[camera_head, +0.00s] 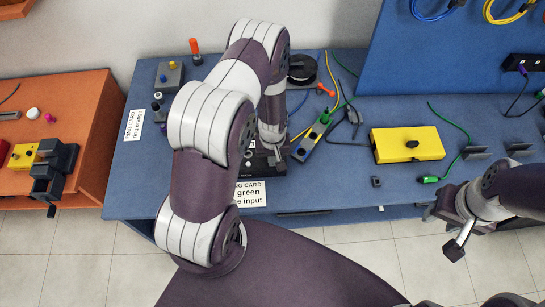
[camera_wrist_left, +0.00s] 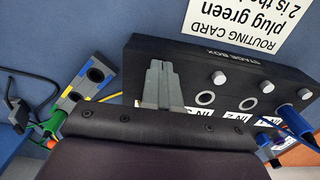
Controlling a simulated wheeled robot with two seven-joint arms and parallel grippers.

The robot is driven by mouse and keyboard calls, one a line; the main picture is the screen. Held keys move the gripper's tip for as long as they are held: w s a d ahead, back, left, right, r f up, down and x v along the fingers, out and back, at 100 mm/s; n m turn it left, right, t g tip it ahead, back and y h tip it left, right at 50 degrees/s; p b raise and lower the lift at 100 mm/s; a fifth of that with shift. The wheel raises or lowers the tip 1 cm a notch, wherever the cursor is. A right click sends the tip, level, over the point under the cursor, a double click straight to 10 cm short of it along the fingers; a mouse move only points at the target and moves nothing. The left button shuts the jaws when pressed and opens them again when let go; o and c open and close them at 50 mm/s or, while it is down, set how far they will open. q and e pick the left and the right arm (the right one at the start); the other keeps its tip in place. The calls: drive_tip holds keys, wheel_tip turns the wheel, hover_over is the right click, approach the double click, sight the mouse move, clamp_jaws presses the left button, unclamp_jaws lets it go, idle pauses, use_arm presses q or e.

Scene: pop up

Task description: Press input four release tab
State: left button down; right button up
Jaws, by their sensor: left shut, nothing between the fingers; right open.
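The black stage box (camera_wrist_left: 235,65) spans the left wrist view, with a row of round light tabs, such as one tab (camera_wrist_left: 219,78), above ring-shaped sockets and upside-down labels IN 1, IN 2 and IN 3. My left gripper (camera_wrist_left: 162,75) is shut and empty, its fingertips over the box's left part, where input four's tab and label are hidden. I cannot tell whether the fingertips touch the box. A blue plug (camera_wrist_left: 290,118) is at the IN 1 end. In the head view the box (camera_head: 262,168) is partly behind my left arm. My right gripper (camera_head: 459,238) is open, off the table's front edge.
A routing card (camera_head: 248,194) lies in front of the box. A blue-and-yellow device (camera_head: 311,140) with a green plug is beside it. A yellow box (camera_head: 407,145) and green cable (camera_head: 455,130) lie right. An orange table (camera_head: 90,125) stands left. Blue tabletop right of the card is mostly clear.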

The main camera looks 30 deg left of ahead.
idle(0.3)
use_arm(q)
wheel_tip(320, 180, up, 6)
drive_tip(key=p, duration=0.4)
drive_tip(key=shift+f+p, duration=0.15)
drive_tip(key=shift+p, duration=0.15)
drive_tip(key=shift+f, duration=0.1)
